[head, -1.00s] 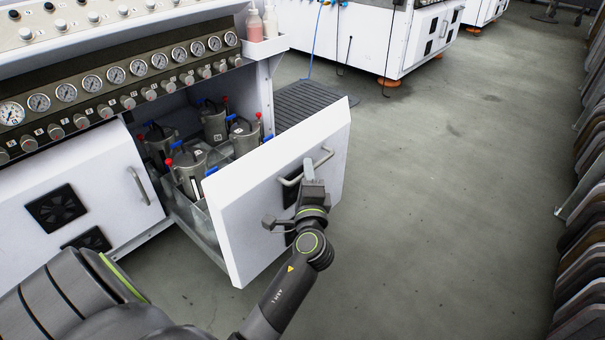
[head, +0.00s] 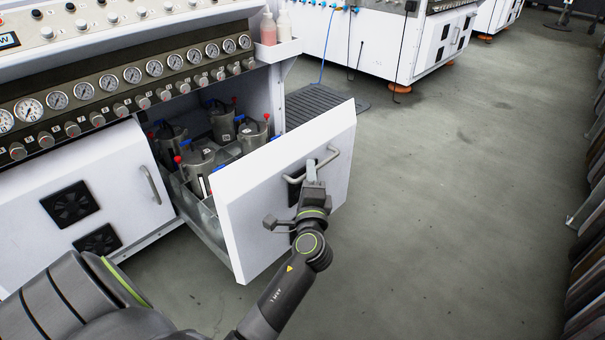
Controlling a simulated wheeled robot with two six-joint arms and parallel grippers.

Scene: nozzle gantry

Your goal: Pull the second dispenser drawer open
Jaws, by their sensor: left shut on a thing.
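The second dispenser drawer (head: 250,205) stands out from the machine, with its white front panel tilted in view. Inside it stand several metal pots (head: 200,165) with red and blue fittings. A curved grey handle (head: 331,158) is on the drawer front. My right gripper is not in view.
A closed white drawer (head: 105,180) with its own handle and dark fans is at the left. Gauges and knobs (head: 130,76) line the panel above. A dark grated mat (head: 315,103) lies behind the drawer. Open grey floor (head: 440,200) extends to the right.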

